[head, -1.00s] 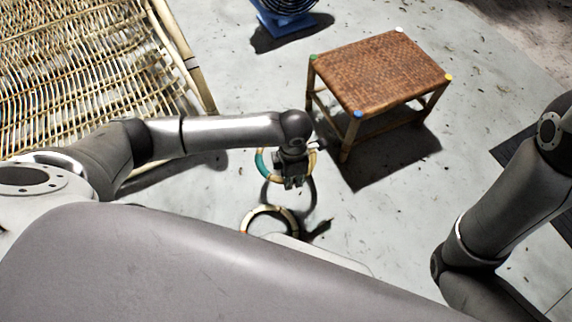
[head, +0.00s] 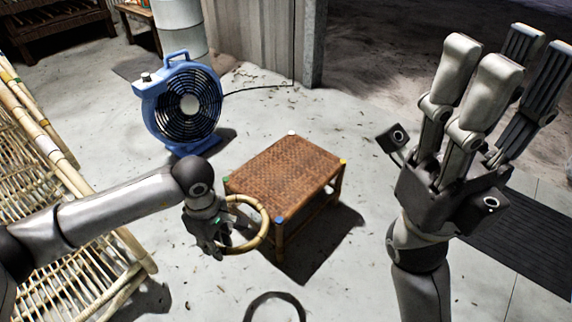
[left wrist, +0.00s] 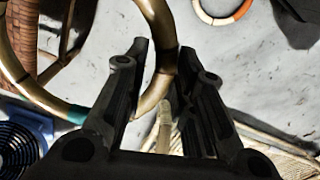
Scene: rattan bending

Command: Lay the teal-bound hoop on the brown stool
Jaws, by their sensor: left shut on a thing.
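The teal-bound hoop (head: 265,226) is a pale cane ring held up at the near left corner of the brown stool (head: 285,170). My left gripper (head: 222,236) is shut on its left side. In the left wrist view the hoop (left wrist: 162,30) passes between the fingers (left wrist: 160,100), with its teal binding at lower left. The stool has a woven brown top, bare, with coloured corner caps; part of it shows in the left wrist view (left wrist: 25,40). The hoop overlaps the stool's edge in the picture; I cannot tell any contact. My right gripper (head: 508,70) is raised, open and empty.
A blue fan (head: 180,105) stands behind and left of the stool. A cane frame (head: 60,180) lies along the left. Another hoop with an orange band (left wrist: 222,18) lies on the floor. A dark mat (head: 530,240) is at right. Floor right of the stool is clear.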

